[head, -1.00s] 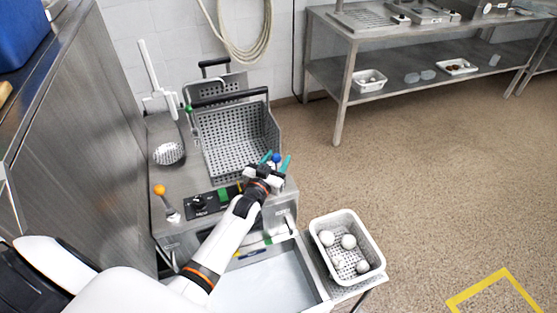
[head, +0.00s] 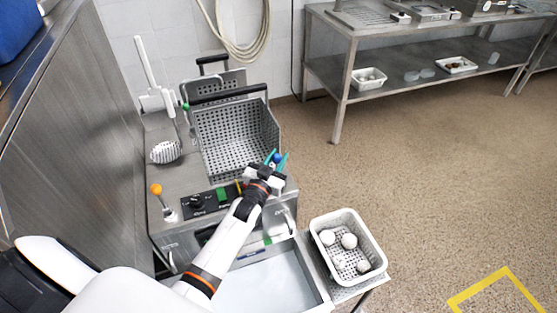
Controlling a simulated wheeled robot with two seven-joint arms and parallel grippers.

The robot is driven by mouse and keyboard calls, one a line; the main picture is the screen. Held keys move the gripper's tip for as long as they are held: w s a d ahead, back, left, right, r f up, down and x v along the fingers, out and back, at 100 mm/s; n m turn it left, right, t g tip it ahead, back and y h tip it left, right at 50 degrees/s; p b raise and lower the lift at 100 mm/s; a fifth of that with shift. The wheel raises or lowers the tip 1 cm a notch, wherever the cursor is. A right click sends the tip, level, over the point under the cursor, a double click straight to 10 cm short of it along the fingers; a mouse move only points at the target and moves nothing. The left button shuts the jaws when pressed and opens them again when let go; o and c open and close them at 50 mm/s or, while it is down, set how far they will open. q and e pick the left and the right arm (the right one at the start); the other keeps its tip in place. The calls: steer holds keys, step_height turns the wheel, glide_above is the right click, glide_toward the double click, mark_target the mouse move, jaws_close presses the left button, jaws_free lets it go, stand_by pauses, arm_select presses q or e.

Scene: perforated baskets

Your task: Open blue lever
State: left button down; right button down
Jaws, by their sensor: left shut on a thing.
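The blue lever's round knob (head: 278,158) shows at the right front of the steel machine (head: 190,178). My left gripper (head: 277,161) reaches over the machine's front, with its teal fingers closed in on either side of the blue knob. The gripper is shut on the lever. The lever's stem is hidden behind the gripper. My right gripper is not in the head view.
A perforated basket (head: 238,140) with a black handle stands just behind the gripper. An orange-knobbed lever (head: 156,190) is at the machine's left front. A white basket with white balls (head: 347,222) sits at right. A steel sink (head: 270,280) lies below my arm.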

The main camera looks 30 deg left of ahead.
arm_select(q)
steer(key=s+d+f+m+t+h+b, duration=0.5)
steer(key=m+b, duration=0.6)
steer(key=b, duration=0.6)
steer(key=shift+d+t+h, duration=0.3)
steer(key=shift+h, duration=0.3)
steer(key=shift+f, duration=0.15)
steer(key=c, duration=1.2)
jaws_free()
steer(key=shift+o, duration=0.2)
steer(key=s+a+f+p, duration=0.1)
steer(key=s+a+p, duration=0.1)
steer(key=s, duration=1.2)
steer(key=shift+a+f+p, duration=0.2)
steer(key=shift+a+p, duration=0.2)
steer(key=shift+p, duration=0.3)
